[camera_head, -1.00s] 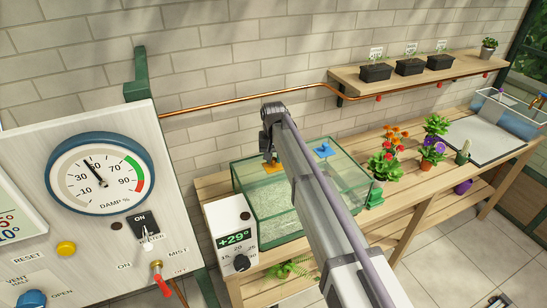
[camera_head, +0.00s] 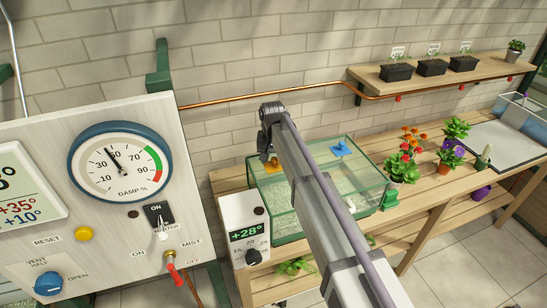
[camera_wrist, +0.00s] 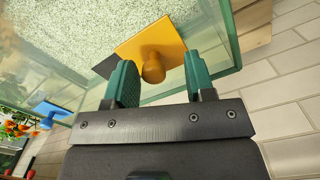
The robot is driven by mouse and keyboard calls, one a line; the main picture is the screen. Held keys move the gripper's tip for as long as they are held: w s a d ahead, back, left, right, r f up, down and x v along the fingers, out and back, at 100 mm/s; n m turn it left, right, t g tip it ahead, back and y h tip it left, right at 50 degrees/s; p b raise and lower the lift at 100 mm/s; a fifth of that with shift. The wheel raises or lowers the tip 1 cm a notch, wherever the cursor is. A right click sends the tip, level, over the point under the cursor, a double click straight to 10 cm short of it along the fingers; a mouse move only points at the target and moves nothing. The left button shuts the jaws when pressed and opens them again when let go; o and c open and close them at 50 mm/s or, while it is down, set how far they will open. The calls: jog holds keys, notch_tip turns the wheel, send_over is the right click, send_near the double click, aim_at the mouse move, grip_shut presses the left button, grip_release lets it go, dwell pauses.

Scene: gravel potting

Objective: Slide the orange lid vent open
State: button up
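The orange lid vent (camera_head: 272,164) is a flat plate with a round knob, at the left end of the glass tank's lid (camera_head: 300,172). In the wrist view the orange vent (camera_wrist: 172,43) lies with a dark strip showing along its left edge. My gripper (camera_wrist: 158,62) has two green fingers, one on each side of the knob. Gaps show between the knob and both fingers, so it is open and not clamped. In the head view my gripper (camera_head: 266,152) is small, just above the vent, partly hidden by the arm.
A blue vent (camera_head: 342,148) sits farther right on the lid. A white heater box (camera_head: 246,228) reading +28° stands at the tank's front left. Potted flowers (camera_head: 410,150) stand right of the tank. A gauge panel (camera_head: 120,220) is at the left, and a copper pipe (camera_head: 220,101) runs along the wall.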

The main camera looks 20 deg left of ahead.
aim_at(273, 158)
jog(key=shift+w+d+r, duration=0.1)
notch_tip(273, 158, up, 10)
jog(key=p, duration=1)
jog(key=shift+r+p, duration=0.25)
jog(key=shift+p, duration=0.1)
jog(key=s+d+f+m+b, duration=0.1)
jog(key=s+d+f+b, duration=0.2)
jog(key=s+d, duration=0.5)
jog(key=s+d+f+m+b, duration=0.1)
jog(key=s+d+f+b, duration=0.3)
jog(key=d, duration=1.4)
jog(key=s+d+f+b, duration=0.3)
jog(key=s+d, duration=0.9)
jog(key=d, duration=0.2)
jog(key=shift+s+f+m, duration=0.15)
jog(key=shift+m, duration=0.25)
